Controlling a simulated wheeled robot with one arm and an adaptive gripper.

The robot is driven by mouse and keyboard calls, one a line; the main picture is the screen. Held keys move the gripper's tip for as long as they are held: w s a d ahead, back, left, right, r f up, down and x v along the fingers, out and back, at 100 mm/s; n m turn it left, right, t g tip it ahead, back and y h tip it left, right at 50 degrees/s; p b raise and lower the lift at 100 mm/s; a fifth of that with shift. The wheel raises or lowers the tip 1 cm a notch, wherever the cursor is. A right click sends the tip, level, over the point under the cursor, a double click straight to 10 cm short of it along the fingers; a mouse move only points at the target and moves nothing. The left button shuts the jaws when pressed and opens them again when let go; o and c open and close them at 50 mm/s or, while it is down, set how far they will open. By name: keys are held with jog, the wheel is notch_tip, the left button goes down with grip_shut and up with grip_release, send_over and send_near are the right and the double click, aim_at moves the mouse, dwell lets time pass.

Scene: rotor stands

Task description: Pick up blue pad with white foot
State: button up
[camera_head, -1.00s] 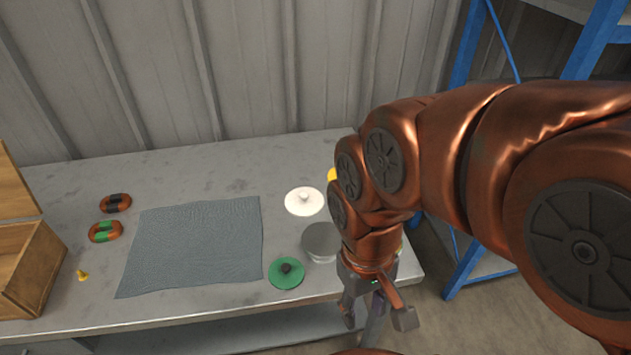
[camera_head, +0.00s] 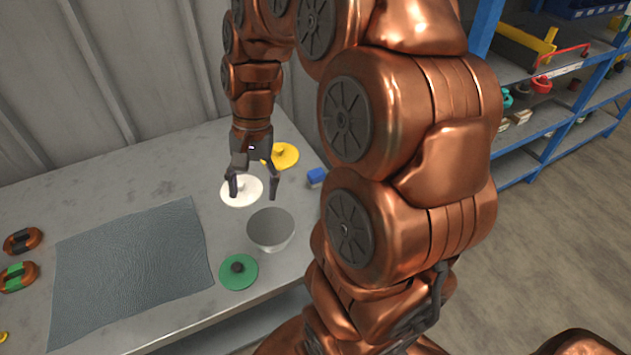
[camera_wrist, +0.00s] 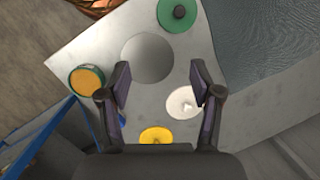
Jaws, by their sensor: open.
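A small blue block-like thing (camera_head: 316,177) sits near the table's right edge in the head view, right of the yellow disc. It looks like the blue pad; no white foot shows. In the wrist view a sliver of blue (camera_wrist: 121,117) shows beside the left finger, which hides most of it. My gripper (camera_head: 253,193) is open and empty, pointing down. In the head view it overlaps the white disc, left of the blue thing. In the wrist view its fingers (camera_wrist: 160,82) are spread over bare table between the grey bowl and the yellow disc.
The white disc (camera_head: 238,197), yellow disc (camera_head: 288,155), grey bowl (camera_head: 270,230) and green disc (camera_head: 240,272) stand close around. An orange-topped round thing (camera_wrist: 87,81) is near the table edge. A grey cloth (camera_head: 130,265) lies left. A blue shelf (camera_head: 545,130) stands right.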

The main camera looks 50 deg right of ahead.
jog(key=w+d+f+m+t+y+b, duration=0.1)
jog(key=w+d+f+m, duration=0.2)
jog(key=d, duration=0.3)
jog(key=w+d+f+m+b, duration=0.1)
jog(key=w+d+f+m, duration=0.15)
jog(key=d, duration=0.35)
jog(key=m+t+b, duration=0.2)
jog(key=m, duration=0.5)
send_over(318, 172)
jog(key=d, duration=0.2)
notch_tip(318, 172, down, 7)
jog(key=shift+s+d+f+y, duration=0.2)
jog(key=shift+s+f+y, duration=0.15)
jog(key=shift+s, duration=0.1)
jog(key=shift+p+x, duration=0.85)
jog(key=shift+x, duration=2.8)
grip_shut()
jog(key=shift+r, duration=0.1)
notch_tip(318, 172, up, 10)
jog(key=shift+b, duration=0.65)
